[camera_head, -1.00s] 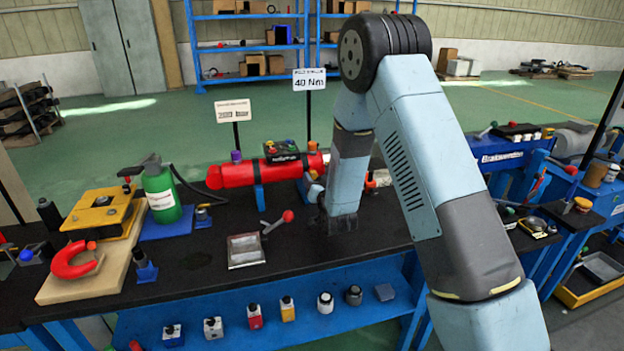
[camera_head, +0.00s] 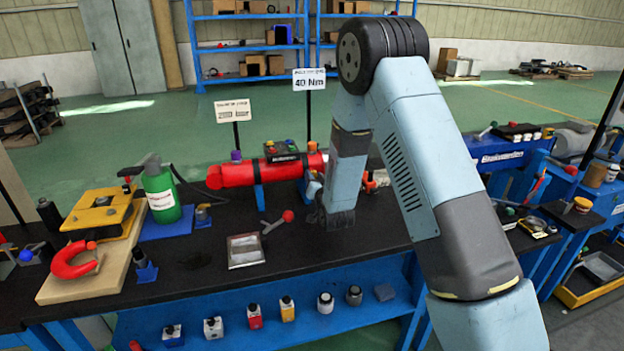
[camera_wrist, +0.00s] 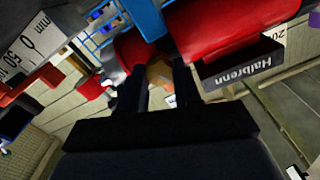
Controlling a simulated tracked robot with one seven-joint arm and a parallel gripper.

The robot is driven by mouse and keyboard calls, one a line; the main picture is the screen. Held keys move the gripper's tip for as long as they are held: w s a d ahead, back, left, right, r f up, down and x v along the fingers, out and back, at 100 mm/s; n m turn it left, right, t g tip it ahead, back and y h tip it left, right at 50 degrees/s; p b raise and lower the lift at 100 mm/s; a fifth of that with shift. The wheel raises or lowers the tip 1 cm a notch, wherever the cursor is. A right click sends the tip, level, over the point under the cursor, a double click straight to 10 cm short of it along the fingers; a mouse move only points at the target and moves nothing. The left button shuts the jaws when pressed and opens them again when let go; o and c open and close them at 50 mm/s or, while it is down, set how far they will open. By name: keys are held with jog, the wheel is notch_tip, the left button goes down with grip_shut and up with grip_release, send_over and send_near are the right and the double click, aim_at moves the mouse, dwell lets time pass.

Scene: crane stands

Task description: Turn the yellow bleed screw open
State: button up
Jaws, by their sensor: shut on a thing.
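The red cylinder (camera_head: 235,174) lies across stands at the back of the bench, and it also shows in the wrist view (camera_wrist: 215,27). A dark plate lettered "Halbrenn" (camera_wrist: 243,66) is on its side. My gripper (camera_wrist: 160,85) is at the cylinder's right end, its two dark fingers close around a small yellow-orange piece, which looks like the yellow bleed screw (camera_wrist: 159,71). The fingers hide much of it. In the head view my arm covers this spot, so the screw cannot be made out there.
A red-knobbed lever (camera_head: 287,216) and a metal tray (camera_head: 245,250) lie in front of the cylinder. A small block with coloured knobs (camera_head: 282,150) is by the cylinder's top. A green bottle (camera_head: 162,195) stands left. The bench front is mostly clear.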

jog(key=shift+c, duration=0.7)
jog(key=shift+s+a, duration=0.1)
jog(key=shift+a, duration=0.35)
jog(key=shift+d+n, duration=0.3)
jog(key=shift+c, duration=0.2)
jog(key=shift+a+f+n, duration=0.1)
jog(key=shift+a+n, duration=0.05)
jog(key=shift+n, duration=3.6)
jog(key=shift+a+f+n, duration=0.1)
jog(key=shift+n, duration=3.65)
jog(key=shift+s, duration=0.1)
jog(key=o, duration=1.1)
jog(key=shift+c, duration=0.2)
